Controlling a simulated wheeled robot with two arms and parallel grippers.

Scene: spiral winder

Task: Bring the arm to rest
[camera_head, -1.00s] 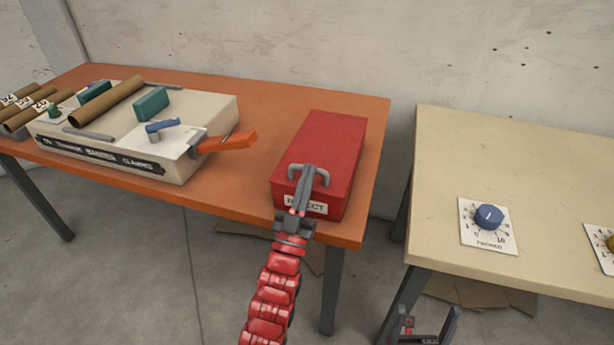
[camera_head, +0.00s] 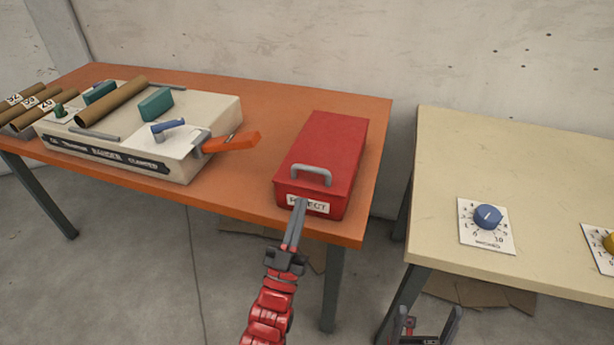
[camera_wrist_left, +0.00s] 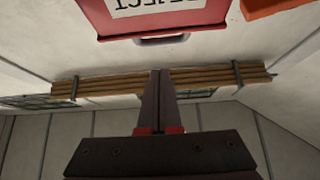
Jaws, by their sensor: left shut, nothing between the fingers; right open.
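My left gripper (camera_head: 297,215) is shut and empty, just in front of the red reject box (camera_head: 325,150) and below its grey handle (camera_head: 311,174). In the left wrist view its closed fingers (camera_wrist_left: 160,75) point up toward the box (camera_wrist_left: 165,15), with the handle (camera_wrist_left: 162,39) beyond the tips. The box lid looks shut. My right gripper (camera_head: 430,325) is at the bottom edge of the head view, low in front of the cream table. It is open and only partly visible.
The winder (camera_head: 140,135) with an orange lever (camera_head: 232,142) stands on the orange table (camera_head: 260,100). Cardboard tubes (camera_head: 40,105) lie at the far left. The cream table (camera_head: 520,160) on the right carries a blue dial (camera_head: 488,217) and a yellow dial (camera_head: 609,243). A gap separates the tables.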

